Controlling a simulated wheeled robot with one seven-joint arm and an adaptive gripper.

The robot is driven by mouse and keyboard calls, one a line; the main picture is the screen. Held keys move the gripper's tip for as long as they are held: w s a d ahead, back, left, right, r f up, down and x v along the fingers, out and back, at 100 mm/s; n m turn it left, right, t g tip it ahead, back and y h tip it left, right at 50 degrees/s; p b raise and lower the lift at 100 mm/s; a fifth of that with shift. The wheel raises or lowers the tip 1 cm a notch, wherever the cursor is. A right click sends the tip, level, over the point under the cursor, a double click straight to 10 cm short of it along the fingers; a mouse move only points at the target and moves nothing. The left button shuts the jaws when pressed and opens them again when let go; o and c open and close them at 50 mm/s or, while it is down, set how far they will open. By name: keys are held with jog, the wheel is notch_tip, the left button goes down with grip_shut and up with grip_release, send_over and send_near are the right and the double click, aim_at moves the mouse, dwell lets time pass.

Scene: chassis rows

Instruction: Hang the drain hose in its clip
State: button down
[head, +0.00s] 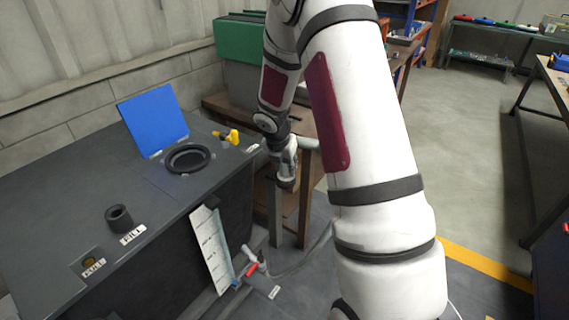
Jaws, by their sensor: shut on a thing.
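The grey drain hose (308,261) runs from a valve low on the dark tank's front, along the floor, then curves up and passes behind my arm. My gripper (287,180) is beside the tank's right end, in front of a brown post, pointing down. It is shut on the drain hose, though my wrist and arm hide most of the grip. A short pale grey-green cylinder (308,144) shows just right of the gripper; I cannot tell whether it is the hose's end. I cannot make out the clip.
The dark tank (60,205) has an open blue lid (153,119), a round opening, a yellow valve (228,136) and a fill port (119,218). A white gauge panel (212,250) and a red-handled valve (251,269) are on its front. Open floor lies at right.

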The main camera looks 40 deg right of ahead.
jog(key=shift+f+b, duration=0.3)
jog(key=shift+f, duration=0.3)
jog(key=c, duration=1.1)
grip_release()
jog(key=shift+v, duration=5.95)
jog(key=shift+a, duration=0.1)
